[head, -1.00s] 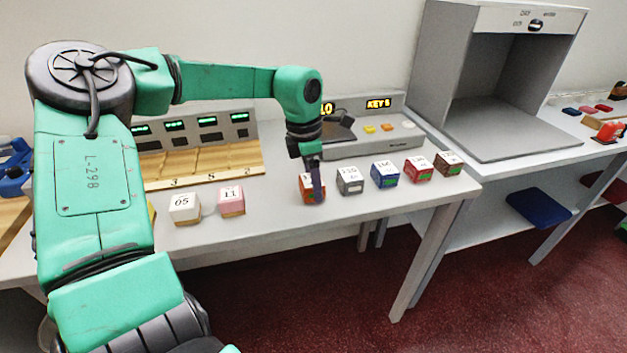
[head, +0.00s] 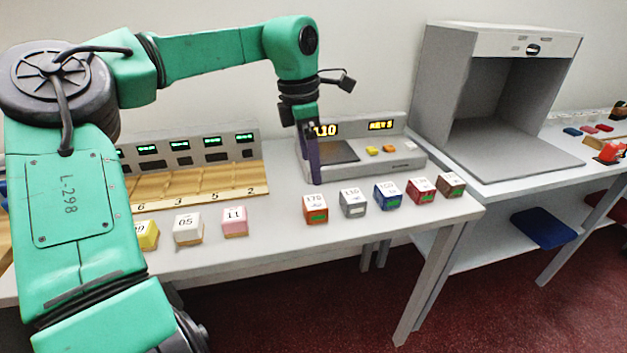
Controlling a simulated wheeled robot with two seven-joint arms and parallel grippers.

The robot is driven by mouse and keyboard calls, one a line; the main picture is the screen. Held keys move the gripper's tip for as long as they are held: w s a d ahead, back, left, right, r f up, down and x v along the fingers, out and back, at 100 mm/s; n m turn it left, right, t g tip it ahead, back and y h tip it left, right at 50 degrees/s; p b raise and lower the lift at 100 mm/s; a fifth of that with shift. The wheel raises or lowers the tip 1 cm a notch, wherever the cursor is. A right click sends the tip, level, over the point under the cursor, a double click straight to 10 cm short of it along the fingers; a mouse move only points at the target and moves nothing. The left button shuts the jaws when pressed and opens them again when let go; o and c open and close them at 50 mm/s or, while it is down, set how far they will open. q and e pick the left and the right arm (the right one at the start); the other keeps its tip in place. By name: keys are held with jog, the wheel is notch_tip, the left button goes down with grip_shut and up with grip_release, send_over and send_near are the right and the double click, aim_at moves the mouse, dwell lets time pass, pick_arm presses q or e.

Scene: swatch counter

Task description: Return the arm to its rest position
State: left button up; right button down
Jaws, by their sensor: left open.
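My left arm is green and reaches in from the left of the head view. Its left gripper (head: 314,178) points down above the counter, just behind the orange-red block (head: 316,210) and in front of the scale-like device (head: 345,150). I see nothing held in it, and it is open, though its fingers overlap from this angle. The orange-red block sits on the counter, apart from the gripper. My right gripper does not show.
A row of blocks continues right with a grey (head: 352,203), a blue (head: 387,196) and others. White (head: 187,229), pink (head: 234,221) and yellow (head: 147,234) blocks stand left. A slotted wooden rack (head: 200,184) lies behind. A grey booth (head: 447,95) stands right.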

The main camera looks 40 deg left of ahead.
pick_arm(q)
jog(key=shift+r, duration=0.3)
